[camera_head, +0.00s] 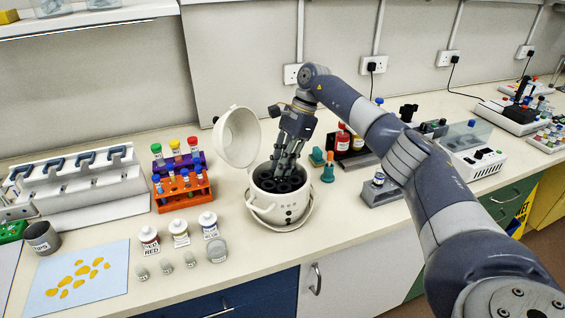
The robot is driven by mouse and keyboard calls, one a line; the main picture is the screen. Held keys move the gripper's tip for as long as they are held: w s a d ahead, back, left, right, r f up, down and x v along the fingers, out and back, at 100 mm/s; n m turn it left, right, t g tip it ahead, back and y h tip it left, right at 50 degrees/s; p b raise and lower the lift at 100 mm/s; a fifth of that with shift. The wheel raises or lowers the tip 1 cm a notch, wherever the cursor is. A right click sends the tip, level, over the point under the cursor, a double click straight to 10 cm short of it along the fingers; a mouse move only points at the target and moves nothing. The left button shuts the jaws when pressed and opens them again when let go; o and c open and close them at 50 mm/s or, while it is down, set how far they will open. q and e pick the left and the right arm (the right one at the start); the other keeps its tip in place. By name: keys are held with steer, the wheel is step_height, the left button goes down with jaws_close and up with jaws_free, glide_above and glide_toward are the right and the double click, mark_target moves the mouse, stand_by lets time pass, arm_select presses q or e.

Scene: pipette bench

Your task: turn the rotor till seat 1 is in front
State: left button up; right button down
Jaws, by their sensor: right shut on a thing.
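A white centrifuge (284,212) stands on the bench in the middle, its round lid (239,138) tipped open to the back left. The dark rotor (277,186) with several seats shows inside the bowl. My right gripper (284,172) points down into the bowl and is shut on part of the rotor; its fingertips partly hide what they grip. I cannot read any seat numbers, so I cannot tell which seat is in front. My left gripper is not in view.
Orange and purple tube racks (184,190) stand left of the centrifuge, with several labelled bottles (180,233) in front of them. A pipette stand (85,185) is at the far left. A blue sheet (80,278) with yellow spots lies front left. A white device (472,157) stands at the right.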

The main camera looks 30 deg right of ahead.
stand_by(0.3)
steer(key=c, duration=1.5)
jaws_free()
steer(key=v, duration=1.2)
